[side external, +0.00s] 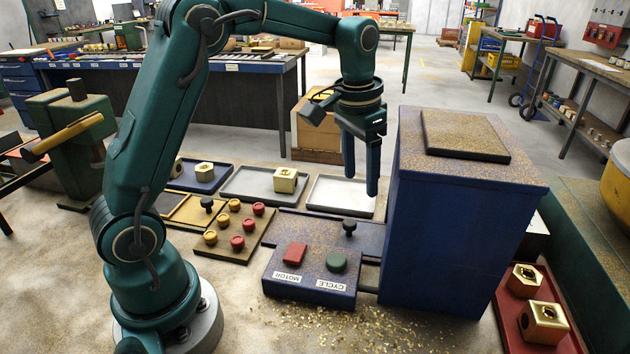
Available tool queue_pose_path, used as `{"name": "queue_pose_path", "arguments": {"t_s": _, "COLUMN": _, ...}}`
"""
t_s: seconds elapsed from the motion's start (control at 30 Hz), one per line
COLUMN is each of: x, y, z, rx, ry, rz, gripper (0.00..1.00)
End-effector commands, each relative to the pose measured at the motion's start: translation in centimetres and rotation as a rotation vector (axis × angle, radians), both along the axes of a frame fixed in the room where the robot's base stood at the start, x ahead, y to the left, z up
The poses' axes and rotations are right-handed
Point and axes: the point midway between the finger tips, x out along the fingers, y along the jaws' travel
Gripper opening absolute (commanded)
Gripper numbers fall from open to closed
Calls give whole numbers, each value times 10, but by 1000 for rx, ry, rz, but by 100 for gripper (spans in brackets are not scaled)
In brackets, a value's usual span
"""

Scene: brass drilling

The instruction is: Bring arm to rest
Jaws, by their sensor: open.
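My green arm stands at the left of the side external view and reaches over to the right. My gripper (362,190) points straight down, with its two fingers apart and nothing between them. It hangs left of the blue drilling cabinet (438,238), above or behind the grey tray (341,194) and the slide with the black knob (350,226). I cannot tell its exact height. The control box (313,275) in front has a red MOTOR button (295,252) and a green CYCLE button (337,261).
Brass parts sit on a middle tray (262,185), a blue tray (200,178) and a red tray (548,335). A board (233,238) holds red and yellow knobs. Brass chips (350,328) litter the floor in front. A wooden crate (316,135) stands behind the gripper.

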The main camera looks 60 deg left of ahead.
Motion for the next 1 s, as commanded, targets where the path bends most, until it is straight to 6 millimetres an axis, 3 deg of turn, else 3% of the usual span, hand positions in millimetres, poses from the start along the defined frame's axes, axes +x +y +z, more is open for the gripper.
{"name": "queue_pose_path", "arguments": {"t_s": 0.03, "x": -8, "y": -5, "z": 17, "rx": 5, "ry": -38, "rz": -10, "gripper": 64}}
{"name": "queue_pose_path", "arguments": {"t_s": 0.2, "x": -40, "y": -20, "z": 52, "rx": 14, "ry": -137, "rz": -28, "gripper": 64}}
{"name": "queue_pose_path", "arguments": {"t_s": 0.43, "x": -95, "y": -37, "z": 74, "rx": 12, "ry": -258, "rz": -37, "gripper": 64}}
{"name": "queue_pose_path", "arguments": {"t_s": 0.57, "x": -127, "y": -44, "z": 72, "rx": 6, "ry": -318, "rz": -34, "gripper": 64}}
{"name": "queue_pose_path", "arguments": {"t_s": 0.73, "x": -162, "y": -49, "z": 55, "rx": -8, "ry": -372, "rz": -22, "gripper": 64}}
{"name": "queue_pose_path", "arguments": {"t_s": 1.0, "x": -185, "y": -51, "z": 22, "rx": -25, "ry": -352, "rz": 19, "gripper": 64}}
